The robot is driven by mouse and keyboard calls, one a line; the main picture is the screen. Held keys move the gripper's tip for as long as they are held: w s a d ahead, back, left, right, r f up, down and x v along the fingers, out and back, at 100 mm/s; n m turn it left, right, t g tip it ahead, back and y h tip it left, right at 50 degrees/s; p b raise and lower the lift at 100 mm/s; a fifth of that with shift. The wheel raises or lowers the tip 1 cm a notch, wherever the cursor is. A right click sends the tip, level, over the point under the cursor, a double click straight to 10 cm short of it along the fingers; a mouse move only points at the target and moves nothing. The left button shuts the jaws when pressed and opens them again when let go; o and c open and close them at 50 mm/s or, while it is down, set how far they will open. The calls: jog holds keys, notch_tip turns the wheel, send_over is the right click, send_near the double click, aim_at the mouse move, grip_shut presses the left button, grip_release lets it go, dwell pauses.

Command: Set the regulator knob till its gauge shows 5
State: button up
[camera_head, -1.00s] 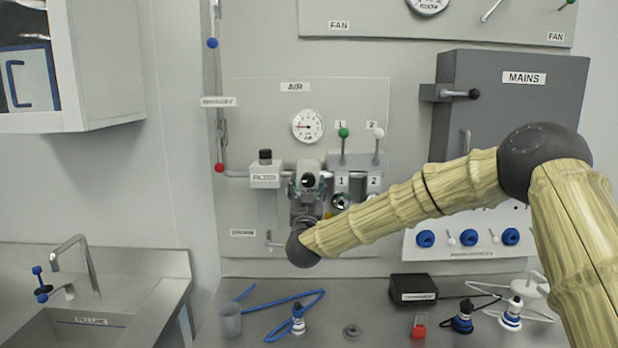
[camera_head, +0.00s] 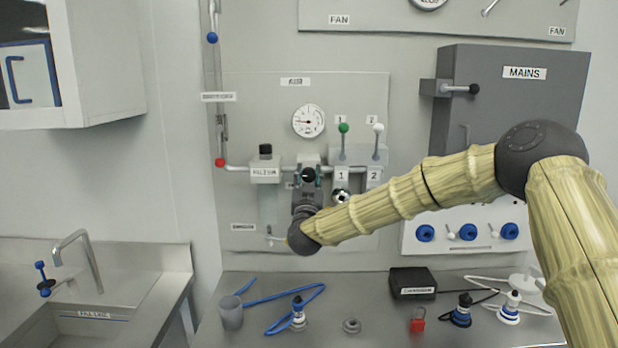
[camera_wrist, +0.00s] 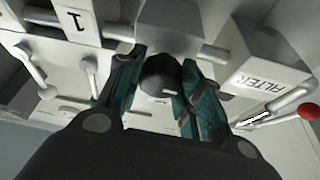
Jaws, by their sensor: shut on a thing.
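The regulator knob (camera_wrist: 160,80) is a dark round knob on the front of a grey block, with a short light mark on its face in the wrist view. My gripper (camera_wrist: 163,92) is shut on it, a teal-lined finger on each side. In the head view the knob (camera_head: 308,175) sits between my fingers (camera_head: 307,177), partly hidden by them. The AIR gauge (camera_head: 308,121) is a white dial above the regulator with a dark needle pointing left and slightly up. Its numbers are too small to read.
The filter block (camera_head: 265,170) stands just left of the regulator. Valves 1 and 2, with a green-topped lever (camera_head: 343,130) and a white-topped lever (camera_head: 378,128), stand close on the right. The bench (camera_head: 380,325) below holds a cup, blue hose and small fittings.

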jog(key=shift+f+m+b, duration=0.15)
jog(key=shift+m+b, duration=0.15)
jog(key=shift+b, duration=0.1)
